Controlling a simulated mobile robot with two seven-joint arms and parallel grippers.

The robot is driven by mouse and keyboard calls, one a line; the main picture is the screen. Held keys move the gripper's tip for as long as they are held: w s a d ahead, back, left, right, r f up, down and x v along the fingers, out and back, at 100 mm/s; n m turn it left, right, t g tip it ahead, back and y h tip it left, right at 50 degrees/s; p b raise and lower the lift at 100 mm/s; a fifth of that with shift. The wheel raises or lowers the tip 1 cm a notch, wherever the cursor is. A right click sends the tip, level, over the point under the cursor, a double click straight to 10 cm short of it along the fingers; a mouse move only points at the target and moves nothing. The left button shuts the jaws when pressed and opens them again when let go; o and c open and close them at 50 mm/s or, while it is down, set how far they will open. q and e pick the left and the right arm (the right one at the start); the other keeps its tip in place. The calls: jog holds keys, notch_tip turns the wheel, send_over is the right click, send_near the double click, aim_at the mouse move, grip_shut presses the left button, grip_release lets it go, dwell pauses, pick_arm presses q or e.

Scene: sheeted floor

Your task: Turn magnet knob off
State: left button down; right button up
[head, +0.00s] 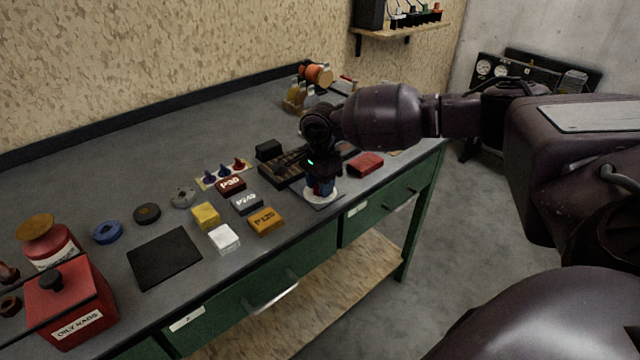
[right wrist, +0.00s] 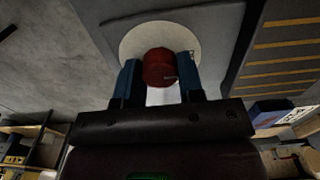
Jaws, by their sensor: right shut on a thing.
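My right gripper (head: 321,188) points down at the front edge of the workbench in the head view. In the right wrist view its two blue fingers (right wrist: 160,80) are closed on either side of a red round knob (right wrist: 159,66). The knob stands on a pale round disc (right wrist: 132,42), which also shows in the head view (head: 322,197) under the gripper. In the head view the knob is mostly hidden by the gripper. I cannot read the knob's setting. My left gripper is not in view.
A dark slotted rack (head: 283,166) and a red block (head: 366,163) lie close to the gripper. Several sanding blocks, including a yellow one (head: 266,220), lie to the left. A red oily-rags bin (head: 72,305) stands at the near left. A black mat (head: 164,257) lies on the grey benchtop.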

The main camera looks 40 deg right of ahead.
jog(key=shift+r, duration=0.1)
jog(key=o, duration=0.9)
notch_tip(320, 180, up, 11)
jog(key=shift+f+p, duration=0.15)
jog(key=shift+p, duration=0.3)
jog(key=shift+a, duration=0.15)
